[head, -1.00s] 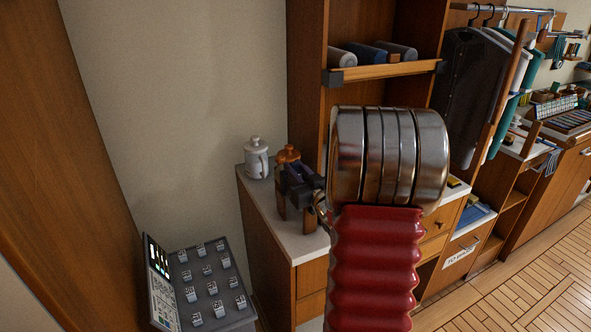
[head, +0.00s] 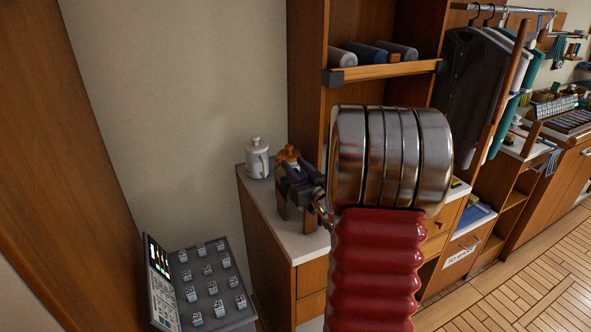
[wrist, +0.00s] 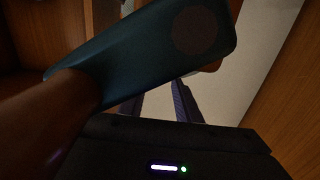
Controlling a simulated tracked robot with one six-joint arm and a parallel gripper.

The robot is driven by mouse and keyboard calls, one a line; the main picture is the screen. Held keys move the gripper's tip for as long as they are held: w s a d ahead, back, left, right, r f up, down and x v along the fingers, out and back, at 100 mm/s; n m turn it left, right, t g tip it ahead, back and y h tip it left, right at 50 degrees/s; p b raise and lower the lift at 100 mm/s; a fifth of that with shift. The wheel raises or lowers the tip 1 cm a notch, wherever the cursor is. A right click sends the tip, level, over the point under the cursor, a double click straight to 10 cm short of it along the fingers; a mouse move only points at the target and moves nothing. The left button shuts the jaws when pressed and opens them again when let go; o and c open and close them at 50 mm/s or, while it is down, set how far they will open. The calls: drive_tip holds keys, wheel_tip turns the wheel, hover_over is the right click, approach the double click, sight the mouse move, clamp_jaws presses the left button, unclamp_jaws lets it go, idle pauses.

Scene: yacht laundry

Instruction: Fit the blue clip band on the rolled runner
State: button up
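My gripper (head: 290,172) is at a wooden stand (head: 282,203) with an orange-brown knob (head: 289,153) on the white counter. It covers part of the stand. In the wrist view a dark teal-blue flat piece (wrist: 130,58) with a round dark disc lies across the picture, in front of my two dark fingers. It may be the clip band, but I cannot tell. The fingers have a gap between them near their bases, and their tips are hidden behind the piece. Several rolls lie on the shelf, among them a blue roll (head: 367,55) between grey ones; I cannot tell which is the runner.
A white lidded jar (head: 257,158) stands left of the stand on the counter (head: 262,211). The wooden shelf edge (head: 385,71) is above right. Hanging clothes (head: 468,90) are further right. Wooden floor is open at lower right.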

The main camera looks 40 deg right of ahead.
drive_tip(key=shift+r, duration=0.6)
drive_tip(key=shift+o, duration=0.5)
drive_tip(key=o, duration=1)
drive_tip(key=v, duration=1.3)
drive_tip(key=shift+s+a+f, duration=0.15)
drive_tip(key=shift+s+f, duration=0.05)
drive_tip(key=shift+s, duration=0.15)
